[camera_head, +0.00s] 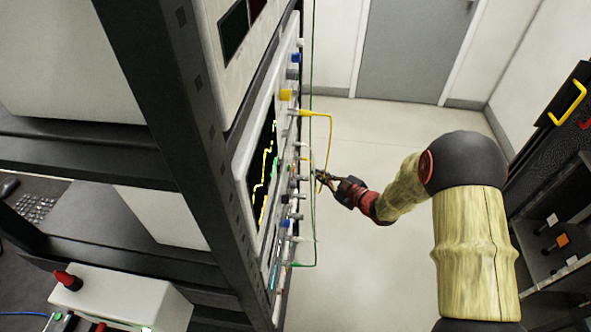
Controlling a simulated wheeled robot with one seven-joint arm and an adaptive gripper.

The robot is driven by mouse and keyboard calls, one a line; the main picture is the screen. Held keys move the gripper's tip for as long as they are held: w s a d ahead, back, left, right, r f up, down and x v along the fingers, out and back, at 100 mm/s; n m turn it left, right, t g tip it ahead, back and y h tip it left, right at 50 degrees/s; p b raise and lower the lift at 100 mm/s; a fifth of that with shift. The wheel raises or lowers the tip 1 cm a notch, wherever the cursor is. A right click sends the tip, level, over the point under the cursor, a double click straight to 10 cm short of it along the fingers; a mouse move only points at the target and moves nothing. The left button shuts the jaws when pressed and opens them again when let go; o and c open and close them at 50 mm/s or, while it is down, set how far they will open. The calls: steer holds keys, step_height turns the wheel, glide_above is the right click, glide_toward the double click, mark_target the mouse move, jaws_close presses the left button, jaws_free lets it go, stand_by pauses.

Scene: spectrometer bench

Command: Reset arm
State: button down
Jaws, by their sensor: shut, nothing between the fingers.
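My gripper (322,177) is shut and empty. It is at the end of my arm, in the middle of the head view, just right of the instrument front panel. The wooden-looking arm links come in from the lower right, and the arm bends at a dark joint toward the left. The instrument (246,158) has a dark screen with yellow and green traces, several knobs and a yellow cable (329,128). The fingertips are close to the hanging cables; I cannot tell whether they touch them.
A black rack frame (172,110) fills the left side. A green cable (311,62) hangs along the panel. A white box with a red knob (130,296) is at the lower left. A dark cabinet (548,205) stands at the right. Bare floor (385,125) lies toward the grey door (412,45).

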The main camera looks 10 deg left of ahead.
steer(key=shift+d, duration=0.7)
